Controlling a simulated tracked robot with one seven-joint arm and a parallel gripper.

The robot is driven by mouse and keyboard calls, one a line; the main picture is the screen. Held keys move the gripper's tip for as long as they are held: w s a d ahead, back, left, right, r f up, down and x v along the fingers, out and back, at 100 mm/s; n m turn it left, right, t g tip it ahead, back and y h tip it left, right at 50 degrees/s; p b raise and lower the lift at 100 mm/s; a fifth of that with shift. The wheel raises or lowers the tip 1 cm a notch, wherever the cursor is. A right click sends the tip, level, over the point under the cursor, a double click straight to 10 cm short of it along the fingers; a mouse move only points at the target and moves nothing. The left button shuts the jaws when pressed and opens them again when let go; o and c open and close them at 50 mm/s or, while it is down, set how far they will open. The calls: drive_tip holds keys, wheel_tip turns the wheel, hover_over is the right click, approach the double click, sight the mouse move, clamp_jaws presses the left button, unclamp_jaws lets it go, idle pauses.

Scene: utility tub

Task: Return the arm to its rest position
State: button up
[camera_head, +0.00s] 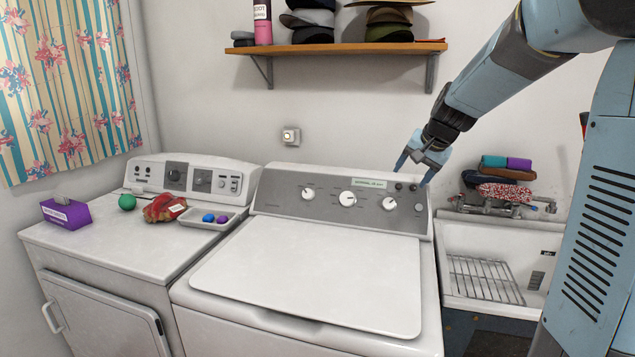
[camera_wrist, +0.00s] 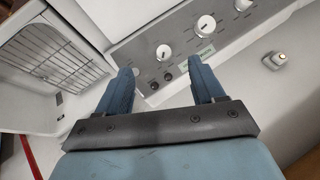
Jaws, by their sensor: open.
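I cannot tell whether a fingertip touches the panel. The washer (camera_head: 310,275) has its white lid closed.
The utility tub (camera_head: 595,240) with a wire rack (camera_head: 484,279) is right of the washer. A wooden shelf (camera_head: 340,48) with hats hangs above. The dryer (camera_head: 110,240) at left bears a purple box (camera_head: 66,214), a green ball (camera_head: 127,202) and a tray (camera_head: 212,224). The washer lid is clear.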

drive_tip(key=s+a+n+h, duration=0.2)
drive_tip(key=s+n, duration=0.4)
drive_tip(key=s, duration=2.6)
drive_tip(key=shift+s+f+g, duration=0.3)
drive_tip(key=shift+s, duration=0.1)
idle(0.3)
